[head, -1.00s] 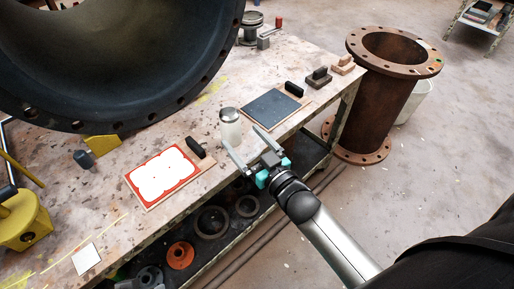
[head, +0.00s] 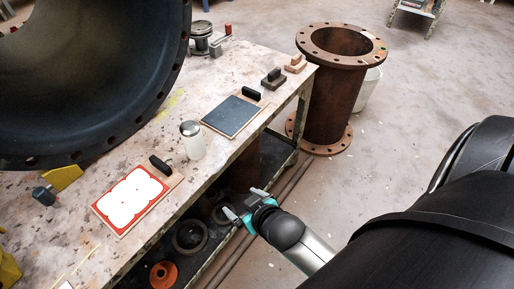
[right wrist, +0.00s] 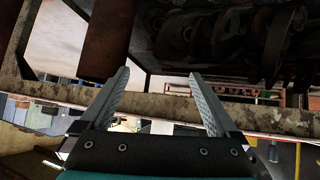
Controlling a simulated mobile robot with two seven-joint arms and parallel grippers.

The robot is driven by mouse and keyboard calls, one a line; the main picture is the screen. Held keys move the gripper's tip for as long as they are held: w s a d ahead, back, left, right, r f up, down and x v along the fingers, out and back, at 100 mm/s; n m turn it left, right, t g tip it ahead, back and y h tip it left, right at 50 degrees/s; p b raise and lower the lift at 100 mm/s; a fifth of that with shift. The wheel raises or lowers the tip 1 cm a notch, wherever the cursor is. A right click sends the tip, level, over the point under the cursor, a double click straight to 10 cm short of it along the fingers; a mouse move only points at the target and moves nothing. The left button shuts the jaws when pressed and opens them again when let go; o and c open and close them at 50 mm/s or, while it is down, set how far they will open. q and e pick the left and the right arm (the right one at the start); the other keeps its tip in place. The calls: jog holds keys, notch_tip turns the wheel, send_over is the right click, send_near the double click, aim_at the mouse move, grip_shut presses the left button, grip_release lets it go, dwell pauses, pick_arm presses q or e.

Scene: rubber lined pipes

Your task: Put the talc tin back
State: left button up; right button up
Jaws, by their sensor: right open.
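The talc tin (head: 193,146), a pale jar with a grey metal lid, stands upright on the workbench (head: 210,172) near its front edge. It stands between a red-and-white board (head: 134,200) and a dark grey board (head: 234,115). My right gripper (head: 243,203) is open and empty, off the bench's front edge and apart from the tin. In the right wrist view its two fingers (right wrist: 158,85) are spread with nothing between them, and the tin does not show there. My left gripper is not in view.
A large black-lined pipe (head: 95,85) fills the upper left over the bench. A rusty flanged pipe (head: 335,95) stands on the floor beyond the bench. A shelf under the bench holds several rings and an orange flange (head: 163,274).

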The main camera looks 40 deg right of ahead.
jog(key=s+a+f+g, duration=0.1)
jog(key=s+f+g, duration=0.1)
jog(key=s, duration=0.3)
jog(key=s+a+f+n+g, duration=0.1)
jog(key=s+f+g, duration=0.1)
jog(key=s+g, duration=0.2)
jog(key=shift+s+a+f, duration=0.25)
jog(key=shift+s+f, duration=0.1)
jog(key=shift+s, duration=0.35)
